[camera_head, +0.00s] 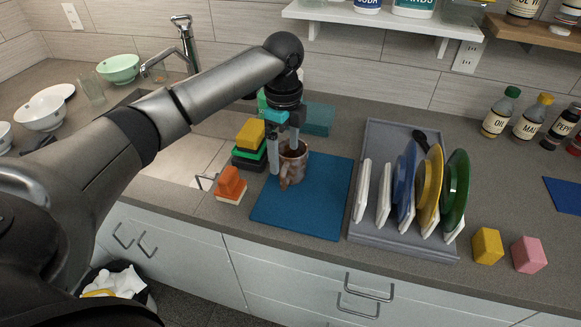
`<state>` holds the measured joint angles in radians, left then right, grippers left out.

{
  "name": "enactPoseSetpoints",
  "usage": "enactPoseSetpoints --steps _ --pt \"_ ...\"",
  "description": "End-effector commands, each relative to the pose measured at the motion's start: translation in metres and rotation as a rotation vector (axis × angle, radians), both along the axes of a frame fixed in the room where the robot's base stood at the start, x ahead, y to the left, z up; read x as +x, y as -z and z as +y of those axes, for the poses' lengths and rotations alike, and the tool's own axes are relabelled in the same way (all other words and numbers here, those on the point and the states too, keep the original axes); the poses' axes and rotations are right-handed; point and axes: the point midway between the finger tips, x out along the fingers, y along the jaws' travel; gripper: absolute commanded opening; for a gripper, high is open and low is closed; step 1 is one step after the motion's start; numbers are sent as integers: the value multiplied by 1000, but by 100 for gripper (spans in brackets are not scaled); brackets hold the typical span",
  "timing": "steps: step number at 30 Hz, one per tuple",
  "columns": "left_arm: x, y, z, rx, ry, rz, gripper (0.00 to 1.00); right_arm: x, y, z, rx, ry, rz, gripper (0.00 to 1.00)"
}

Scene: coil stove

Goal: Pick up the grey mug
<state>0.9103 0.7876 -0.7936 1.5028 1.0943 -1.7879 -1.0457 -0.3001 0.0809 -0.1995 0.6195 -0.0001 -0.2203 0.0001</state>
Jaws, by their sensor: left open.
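A mug (294,166) with a mottled brown-grey surface stands upright on the blue mat (325,202). Its handle appears to face the front left. It is the only mug I can make out, and it looks more brown than plain grey. My left gripper (284,153) points down at the mug with its jaws open. One finger is at the mug's left side and the other is over or in its mouth; I cannot tell whether either touches. My right gripper is out of view.
A grey rack (440,245) with upright plates stands right of the mat. Stacked sponges (249,134) and orange blocks (230,185) sit left of it, near the sink (172,160). Yellow (487,246) and pink (528,254) blocks lie front right. Bottles (500,112) stand at the back right.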

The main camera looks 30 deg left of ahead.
Motion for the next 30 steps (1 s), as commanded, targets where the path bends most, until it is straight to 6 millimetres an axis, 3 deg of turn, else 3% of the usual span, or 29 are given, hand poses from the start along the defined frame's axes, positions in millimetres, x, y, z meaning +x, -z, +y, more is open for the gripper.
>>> enactPoseSetpoints --steps 3,12,21,30 --pt "0 25 -1 0 -1 2 95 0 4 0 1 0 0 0" --pt "0 49 -1 -1 0 0 95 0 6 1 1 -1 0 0" --pt "0 90 -3 0 -1 0 95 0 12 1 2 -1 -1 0" --pt "1 95 -3 0 0 -2 95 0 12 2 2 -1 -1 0"
